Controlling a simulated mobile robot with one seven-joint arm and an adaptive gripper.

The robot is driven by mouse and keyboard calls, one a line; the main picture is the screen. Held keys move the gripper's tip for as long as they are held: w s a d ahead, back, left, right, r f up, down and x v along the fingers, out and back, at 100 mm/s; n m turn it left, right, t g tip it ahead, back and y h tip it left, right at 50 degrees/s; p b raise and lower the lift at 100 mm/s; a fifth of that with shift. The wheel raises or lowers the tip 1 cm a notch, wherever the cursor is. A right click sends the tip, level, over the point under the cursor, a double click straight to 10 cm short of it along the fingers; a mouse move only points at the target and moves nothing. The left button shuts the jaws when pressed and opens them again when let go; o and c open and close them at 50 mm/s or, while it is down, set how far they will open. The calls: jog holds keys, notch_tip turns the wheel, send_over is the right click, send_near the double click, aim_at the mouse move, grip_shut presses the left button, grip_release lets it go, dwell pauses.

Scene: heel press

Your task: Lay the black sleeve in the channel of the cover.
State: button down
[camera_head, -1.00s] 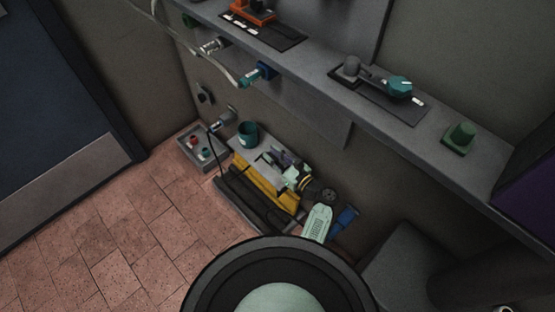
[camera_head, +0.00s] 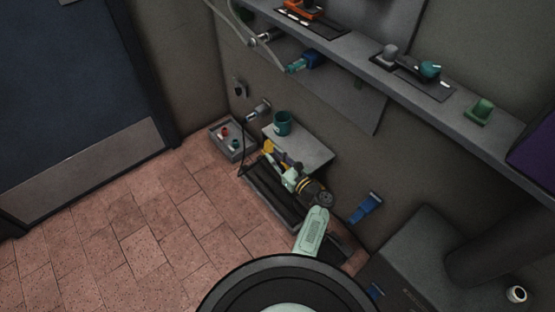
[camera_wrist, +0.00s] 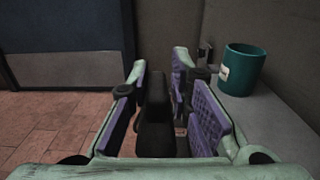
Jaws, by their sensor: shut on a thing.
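My gripper (camera_wrist: 165,100), with purple pads on pale green fingers, is shut on a dark piece, the black sleeve (camera_wrist: 155,122), in the wrist view. The sleeve shows as a rounded black block between the pads. In the head view my gripper (camera_head: 277,160) is low beside the grey bench, and the sleeve cannot be made out there. A long dark ribbed trough (camera_head: 270,195) lies by the floor below it, with some yellow (camera_head: 268,147) at its far end. I cannot tell which of these is the cover, and its channel is not clear.
A teal cup (camera_head: 283,123) stands on the grey bench (camera_head: 312,150); it also shows at right in the wrist view (camera_wrist: 243,70). A grey box (camera_head: 232,140) with red and teal knobs is to the left. A shelf runs above. The tiled floor at left is clear.

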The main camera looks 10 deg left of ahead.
jog(key=shift+s+a, duration=0.3)
jog(key=shift+a, duration=0.05)
